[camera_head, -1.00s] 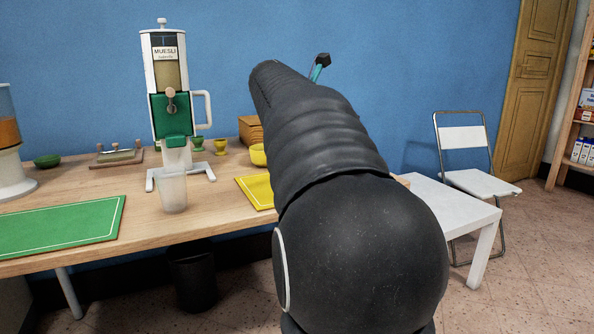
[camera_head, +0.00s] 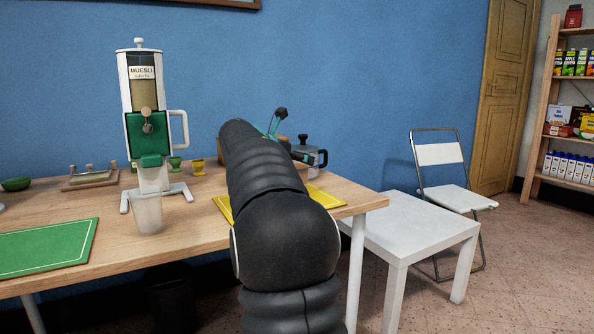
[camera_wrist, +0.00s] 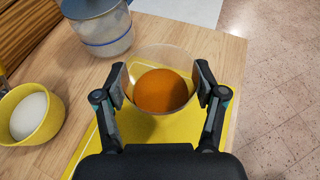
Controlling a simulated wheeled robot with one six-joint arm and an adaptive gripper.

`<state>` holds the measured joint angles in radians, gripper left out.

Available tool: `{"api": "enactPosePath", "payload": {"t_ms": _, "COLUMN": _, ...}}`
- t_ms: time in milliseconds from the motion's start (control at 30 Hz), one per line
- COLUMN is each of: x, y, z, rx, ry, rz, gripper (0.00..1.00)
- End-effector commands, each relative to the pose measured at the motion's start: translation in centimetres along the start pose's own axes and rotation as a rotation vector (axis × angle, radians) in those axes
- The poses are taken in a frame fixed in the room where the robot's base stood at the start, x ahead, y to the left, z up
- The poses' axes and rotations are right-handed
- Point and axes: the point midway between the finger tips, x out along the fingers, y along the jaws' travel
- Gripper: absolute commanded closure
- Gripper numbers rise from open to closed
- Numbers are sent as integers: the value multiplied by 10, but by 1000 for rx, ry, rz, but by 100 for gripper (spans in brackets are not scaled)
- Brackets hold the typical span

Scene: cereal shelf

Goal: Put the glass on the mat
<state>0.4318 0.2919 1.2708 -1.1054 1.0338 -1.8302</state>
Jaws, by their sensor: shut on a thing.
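My gripper (camera_wrist: 160,87) is shut on a clear glass (camera_wrist: 162,92) with orange contents, one finger on each side of its wall. The glass looks upright. In the wrist view it is over the far part of the yellow mat (camera_wrist: 180,130); I cannot tell whether its base touches. In the head view my arm hides the glass and most of the gripper; part of the yellow mat (camera_head: 326,197) shows beside the arm. A green mat (camera_head: 45,247) lies at the left of the table.
A yellow bowl (camera_wrist: 33,116) with white contents and a lidded jar (camera_wrist: 103,28) stand near the glass. A muesli dispenser (camera_head: 148,120) has a translucent cup (camera_head: 148,214) before it. A white side table (camera_head: 415,226) and a chair (camera_head: 452,196) are right of the wooden table (camera_head: 195,225).

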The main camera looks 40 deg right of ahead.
Motion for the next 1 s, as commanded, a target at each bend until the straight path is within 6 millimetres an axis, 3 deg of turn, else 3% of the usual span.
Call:
{"api": "enactPosePath", "payload": {"t_ms": 167, "x": 9, "y": 0, "z": -24, "rx": -1, "ry": 1, "rz": -1, "gripper": 86}}
{"api": "enactPosePath", "payload": {"t_ms": 600, "x": 11, "y": 0, "z": -27, "rx": 0, "ry": 0, "rz": 0, "gripper": 86}}
{"api": "enactPosePath", "payload": {"t_ms": 633, "x": 11, "y": 0, "z": -28, "rx": 0, "ry": 1, "rz": 0, "gripper": 22}}
{"api": "enactPosePath", "payload": {"t_ms": 700, "x": 11, "y": 0, "z": -28, "rx": 0, "ry": 1, "rz": 0, "gripper": 5}}
{"api": "enactPosePath", "payload": {"t_ms": 1000, "x": 11, "y": 0, "z": -28, "rx": 0, "ry": 1, "rz": -1, "gripper": 5}}
